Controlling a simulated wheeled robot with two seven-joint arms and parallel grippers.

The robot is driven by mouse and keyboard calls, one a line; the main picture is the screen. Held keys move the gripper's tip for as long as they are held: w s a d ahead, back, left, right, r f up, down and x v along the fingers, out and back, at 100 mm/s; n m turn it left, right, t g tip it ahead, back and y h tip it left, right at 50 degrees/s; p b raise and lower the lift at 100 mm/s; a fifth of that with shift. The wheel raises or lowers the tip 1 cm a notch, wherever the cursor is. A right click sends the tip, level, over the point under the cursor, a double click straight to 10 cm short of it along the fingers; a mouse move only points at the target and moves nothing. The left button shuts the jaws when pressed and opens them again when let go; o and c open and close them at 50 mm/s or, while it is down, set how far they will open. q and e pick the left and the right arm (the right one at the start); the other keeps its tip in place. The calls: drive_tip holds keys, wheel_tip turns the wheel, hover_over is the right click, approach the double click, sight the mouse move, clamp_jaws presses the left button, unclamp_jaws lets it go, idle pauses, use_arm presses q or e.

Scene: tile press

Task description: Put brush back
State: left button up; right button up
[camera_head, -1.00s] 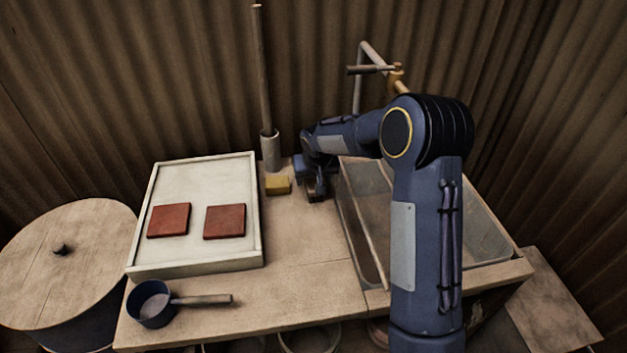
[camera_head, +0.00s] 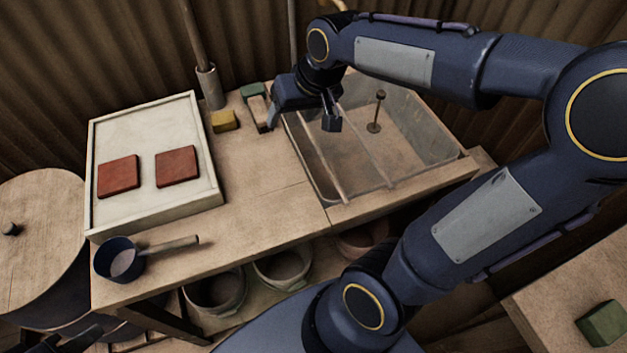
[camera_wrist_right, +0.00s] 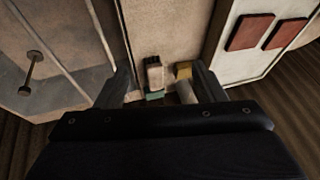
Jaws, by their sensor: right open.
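The brush (camera_head: 258,112), a pale block with dark bristles at one end, lies on the bench beside the tank's left edge. It also shows in the right wrist view (camera_wrist_right: 153,74), between my fingers but farther down. A green block (camera_head: 253,90) touches or adjoins its far end. My right gripper (camera_head: 301,118) is open and empty, above the tank's rear left corner, to the right of the brush. A dark part at the lower left edge looks like my left gripper (camera_head: 72,340); its jaws cannot be made out.
A yellow block (camera_head: 224,121) and an upright holder (camera_head: 210,88) with a pole stand left of the brush. The tray (camera_head: 150,218) holds two red tiles (camera_head: 177,166). A pan (camera_head: 118,262) sits in front. The glass-sided tank (camera_head: 420,178) contains a knobbed rod (camera_head: 376,112). The bench middle is clear.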

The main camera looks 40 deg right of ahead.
drive_tip(key=s+a+f+y, duration=0.1)
drive_tip(key=s+a, duration=0.2)
drive_tip(key=s, duration=0.5)
drive_tip(key=s+a+f+n+y, duration=0.1)
drive_tip(key=s+a, duration=0.2)
drive_tip(key=s, duration=0.5)
drive_tip(key=shift+a+f+t, duration=0.15)
drive_tip(key=shift+f+t, duration=0.25)
